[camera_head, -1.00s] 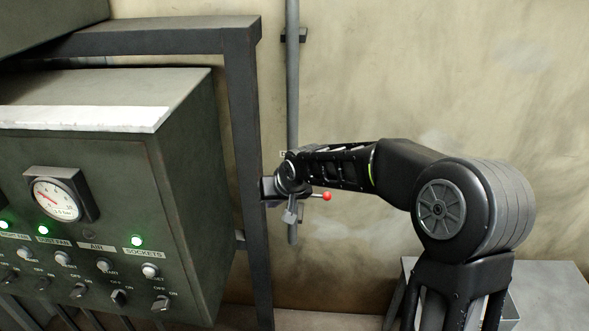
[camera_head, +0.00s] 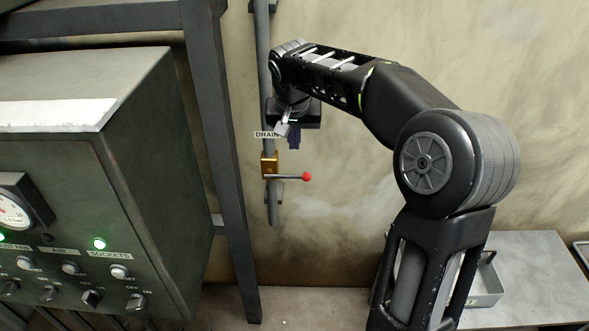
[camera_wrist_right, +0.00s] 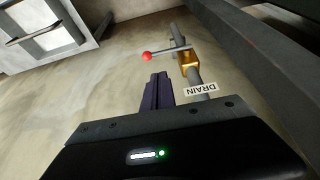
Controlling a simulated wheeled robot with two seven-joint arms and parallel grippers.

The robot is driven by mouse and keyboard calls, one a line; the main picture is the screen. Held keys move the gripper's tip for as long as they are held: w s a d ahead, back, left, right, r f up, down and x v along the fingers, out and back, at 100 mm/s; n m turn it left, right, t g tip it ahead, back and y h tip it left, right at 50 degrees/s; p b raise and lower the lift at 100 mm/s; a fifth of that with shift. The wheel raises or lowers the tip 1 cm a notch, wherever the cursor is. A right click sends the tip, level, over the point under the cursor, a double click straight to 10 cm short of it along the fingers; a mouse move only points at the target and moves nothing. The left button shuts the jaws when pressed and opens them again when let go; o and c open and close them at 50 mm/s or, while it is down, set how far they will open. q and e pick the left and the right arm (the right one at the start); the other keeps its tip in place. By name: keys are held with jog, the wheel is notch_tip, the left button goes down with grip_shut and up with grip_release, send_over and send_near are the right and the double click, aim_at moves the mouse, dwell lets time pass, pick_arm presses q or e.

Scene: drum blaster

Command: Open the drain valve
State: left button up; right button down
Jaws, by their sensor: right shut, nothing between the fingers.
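The drain valve is a brass body (camera_head: 269,164) on a grey vertical pipe (camera_head: 264,70). Its lever (camera_head: 287,177) sticks out sideways to the right and ends in a red ball (camera_head: 307,177). A "DRAIN" label (camera_head: 266,134) sits just above the brass body. My right gripper (camera_head: 294,143) is above the lever, apart from it, and points down. In the right wrist view its dark fingers (camera_wrist_right: 157,90) are together and empty, with the brass body (camera_wrist_right: 188,64) and red ball (camera_wrist_right: 147,56) beyond them. My left gripper is not in view.
A green control cabinet (camera_head: 150,150) with a gauge, lit lamps and switches stands at left. A dark frame post (camera_head: 215,130) rises close left of the pipe. A grey table (camera_head: 540,270) with a tray (camera_head: 487,285) is at lower right. Space right of the lever is clear.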

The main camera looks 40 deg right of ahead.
aim_at(287, 177)
jog(key=p+x, duration=0.2)
jog(key=x, duration=1.1)
jog(key=shift+s+f, duration=0.2)
jog(key=shift+f, duration=0.2)
jog(key=shift+a+f, duration=0.1)
jog(key=shift+a, duration=0.05)
